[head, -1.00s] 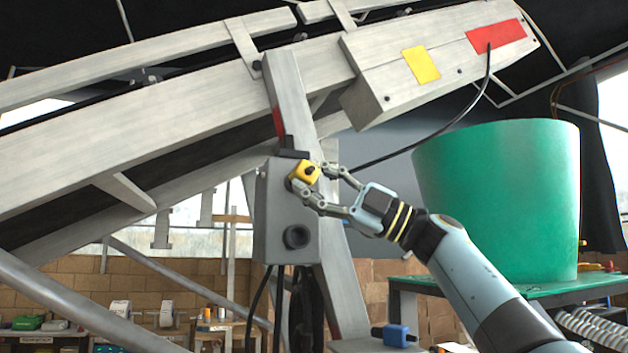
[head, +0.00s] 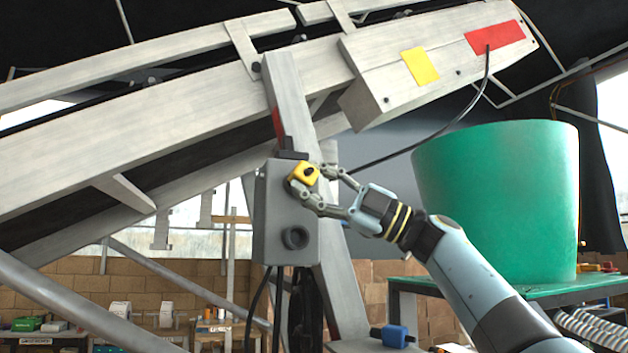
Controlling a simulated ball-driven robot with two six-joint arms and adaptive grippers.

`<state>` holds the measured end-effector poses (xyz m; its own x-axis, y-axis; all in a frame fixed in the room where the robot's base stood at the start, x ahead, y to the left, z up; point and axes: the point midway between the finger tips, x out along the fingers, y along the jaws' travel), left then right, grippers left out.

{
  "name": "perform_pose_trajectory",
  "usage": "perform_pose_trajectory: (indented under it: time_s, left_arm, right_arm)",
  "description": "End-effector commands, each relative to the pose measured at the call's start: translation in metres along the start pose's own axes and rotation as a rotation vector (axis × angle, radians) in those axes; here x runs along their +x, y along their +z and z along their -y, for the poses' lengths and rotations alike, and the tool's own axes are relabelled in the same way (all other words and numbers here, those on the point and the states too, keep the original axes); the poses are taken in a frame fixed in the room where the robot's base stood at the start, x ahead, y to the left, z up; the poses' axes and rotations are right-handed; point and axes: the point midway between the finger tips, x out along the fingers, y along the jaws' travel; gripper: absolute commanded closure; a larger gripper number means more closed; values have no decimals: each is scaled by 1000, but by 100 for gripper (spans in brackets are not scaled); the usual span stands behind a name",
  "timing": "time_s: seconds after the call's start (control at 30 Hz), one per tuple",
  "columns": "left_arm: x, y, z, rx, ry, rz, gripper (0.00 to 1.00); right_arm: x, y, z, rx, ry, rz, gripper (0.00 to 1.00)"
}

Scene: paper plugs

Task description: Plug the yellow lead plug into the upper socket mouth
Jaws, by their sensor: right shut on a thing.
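The yellow lead plug (head: 304,173) is at the upper part of the grey socket box (head: 275,225), in front of where the upper mouth would be. The plug and my fingers hide that mouth, so I cannot tell how deep the plug sits. My right gripper (head: 314,188) is shut on the yellow plug from the right. The lower socket mouth (head: 296,238) is a dark round opening and is empty. A black lead (head: 400,152) runs from behind my gripper up to the red patch on the beam. My left gripper is not in view.
A blue plug (head: 393,335) lies on a grey ledge below the box. A large green tub (head: 500,200) stands on a green table (head: 490,294) at the right, close to my right arm. A slanted grey conveyor frame (head: 130,150) fills the upper left.

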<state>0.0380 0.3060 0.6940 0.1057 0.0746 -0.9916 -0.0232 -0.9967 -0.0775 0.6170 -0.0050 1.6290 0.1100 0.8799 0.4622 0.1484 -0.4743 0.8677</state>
Motion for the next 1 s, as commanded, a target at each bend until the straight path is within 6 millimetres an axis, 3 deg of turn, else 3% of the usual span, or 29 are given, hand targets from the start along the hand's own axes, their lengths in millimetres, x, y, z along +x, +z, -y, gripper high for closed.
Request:
perform_pose_trajectory:
  time_s: [0.13,0.17,0.37,0.83,1.0]
  left_arm:
    - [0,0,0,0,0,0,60]
    - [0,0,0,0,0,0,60]
    - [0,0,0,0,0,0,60]
    - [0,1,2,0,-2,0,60]
    - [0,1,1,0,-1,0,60]
  right_arm:
    - [1,2,-4,-5,7,10,100]
    - [1,2,-4,-5,7,10,70]
    - [0,2,-2,-2,5,11,44]
    - [-2,2,0,1,4,9,44]
    - [-23,4,0,1,3,12,44]
